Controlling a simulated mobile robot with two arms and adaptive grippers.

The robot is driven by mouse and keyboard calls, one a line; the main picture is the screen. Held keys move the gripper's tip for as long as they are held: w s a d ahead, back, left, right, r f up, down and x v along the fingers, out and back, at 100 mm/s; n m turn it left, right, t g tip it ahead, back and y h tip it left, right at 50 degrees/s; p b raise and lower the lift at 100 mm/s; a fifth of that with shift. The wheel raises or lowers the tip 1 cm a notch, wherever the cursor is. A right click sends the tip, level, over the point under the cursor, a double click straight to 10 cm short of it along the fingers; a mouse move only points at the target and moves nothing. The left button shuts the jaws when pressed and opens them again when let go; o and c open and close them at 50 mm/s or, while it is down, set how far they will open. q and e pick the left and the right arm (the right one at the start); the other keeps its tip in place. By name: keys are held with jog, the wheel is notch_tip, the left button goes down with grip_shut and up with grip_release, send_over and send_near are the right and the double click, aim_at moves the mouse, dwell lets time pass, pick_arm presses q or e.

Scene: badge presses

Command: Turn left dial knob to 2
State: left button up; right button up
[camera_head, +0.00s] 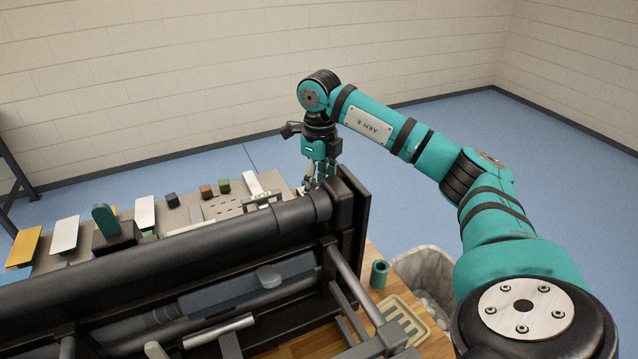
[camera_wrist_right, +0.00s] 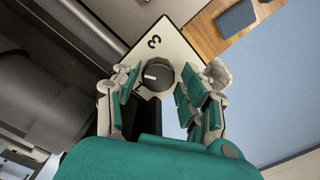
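A round black dial knob (camera_wrist_right: 157,74) with a white pointer line sits on a white plate (camera_wrist_right: 172,45) in the right wrist view. A numeral that looks like 3 is printed on the plate beside the knob. The pointer line lies roughly left-right in that picture. My right gripper (camera_wrist_right: 170,82) is open, with its fingers on either side of the knob; the right finger is clearly apart from it. I cannot tell if the left finger touches it. In the head view my right gripper (camera_head: 319,184) points down behind the black machine, which hides the knob. My left gripper is not in view.
The large black machine (camera_head: 180,262) fills the near left. Behind it are a yellow plate (camera_head: 24,246), white plates and small blocks (camera_head: 207,191). A teal cylinder (camera_head: 380,273), a cream tray (camera_head: 423,328) and a bin (camera_head: 446,262) stand at right. Open floor lies beyond.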

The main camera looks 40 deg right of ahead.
notch_tip(320, 180, up, 12)
dwell(0.7)
jog(key=shift+s+f, duration=0.1)
dwell(0.5)
